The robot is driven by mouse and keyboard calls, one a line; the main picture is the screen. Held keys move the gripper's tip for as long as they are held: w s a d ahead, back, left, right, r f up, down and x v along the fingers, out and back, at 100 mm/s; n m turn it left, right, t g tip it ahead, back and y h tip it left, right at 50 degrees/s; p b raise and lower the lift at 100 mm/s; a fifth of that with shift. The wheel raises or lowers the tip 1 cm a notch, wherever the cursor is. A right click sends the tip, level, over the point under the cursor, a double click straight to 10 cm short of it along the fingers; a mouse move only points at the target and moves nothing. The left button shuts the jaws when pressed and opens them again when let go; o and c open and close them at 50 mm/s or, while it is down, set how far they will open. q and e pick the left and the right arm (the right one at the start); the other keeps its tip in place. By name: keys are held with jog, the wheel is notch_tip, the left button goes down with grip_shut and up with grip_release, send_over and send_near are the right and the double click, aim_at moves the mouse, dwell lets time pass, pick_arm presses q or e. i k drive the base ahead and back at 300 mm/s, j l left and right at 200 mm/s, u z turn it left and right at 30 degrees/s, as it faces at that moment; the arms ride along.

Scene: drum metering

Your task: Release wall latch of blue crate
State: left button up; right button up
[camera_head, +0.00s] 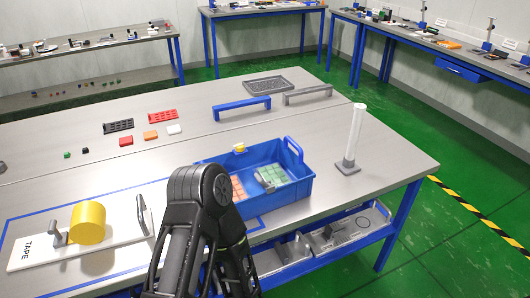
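The blue crate (304,186) stands on the grey table right of centre. It holds a group of green pieces (272,176) and a group of orange-pink pieces (237,187). A small yellow part (240,148) sits at the top of the crate's far wall; it may be the latch, but its state is too small to tell. A raised blue handle rises at the crate's right end. One of my black arms rises from the bottom centre and covers the crate's near left part. I see no gripper fingers of either arm.
A white post on a grey base (348,164) stands close right of the crate. A tape holder with a yellow roll (88,223) is at front left. Blue (242,106) and grey (307,94) handles and a dark grey tray (254,87) lie behind the crate.

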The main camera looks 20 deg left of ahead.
aim_at(261, 181)
jog(key=u, duration=0.9)
